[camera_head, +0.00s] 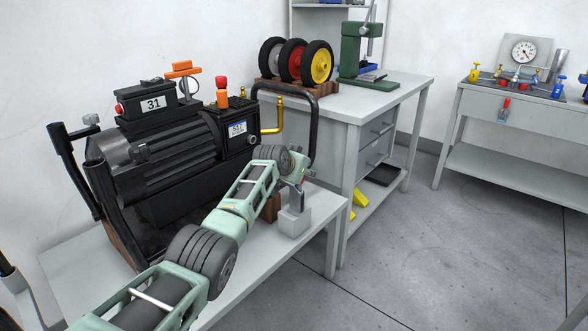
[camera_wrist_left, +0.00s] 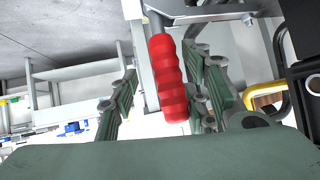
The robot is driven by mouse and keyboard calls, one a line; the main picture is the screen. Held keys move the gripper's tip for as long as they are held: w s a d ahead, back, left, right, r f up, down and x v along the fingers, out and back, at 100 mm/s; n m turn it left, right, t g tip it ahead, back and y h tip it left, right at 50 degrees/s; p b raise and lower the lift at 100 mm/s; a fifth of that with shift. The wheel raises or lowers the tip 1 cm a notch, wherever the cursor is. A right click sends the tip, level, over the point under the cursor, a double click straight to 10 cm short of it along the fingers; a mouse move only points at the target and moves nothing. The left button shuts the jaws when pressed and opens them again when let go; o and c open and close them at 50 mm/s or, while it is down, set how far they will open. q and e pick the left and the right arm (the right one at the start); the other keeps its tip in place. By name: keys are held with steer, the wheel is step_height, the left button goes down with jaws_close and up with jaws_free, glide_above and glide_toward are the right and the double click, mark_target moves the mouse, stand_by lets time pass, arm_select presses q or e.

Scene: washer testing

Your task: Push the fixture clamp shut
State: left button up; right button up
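The fixture clamp (camera_head: 296,200) stands upright on a light grey block at the front right of the table, partly hidden by my left arm. Its ribbed red handle (camera_wrist_left: 168,80) fills the middle of the left wrist view. My left gripper (camera_head: 299,170) is at the top of the clamp. In the wrist view its two green fingers (camera_wrist_left: 160,95) are spread apart, one on each side of the handle. A clear gap shows at the left finger; the right finger is close to the handle, and I cannot tell whether it touches. My right gripper is not in view.
A black motor unit (camera_head: 170,150) marked 31 fills the table behind my left arm. A black curved tube (camera_head: 315,115) and a yellow pipe (camera_head: 279,118) are near the gripper. A workbench (camera_head: 400,88) with wheels (camera_head: 320,62) and a green press (camera_head: 362,50) stands beyond. The floor at right is clear.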

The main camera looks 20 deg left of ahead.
arm_select(q)
steer(key=v, duration=1.1)
steer(key=shift+s, duration=0.25)
steer(key=shift+f, duration=0.1)
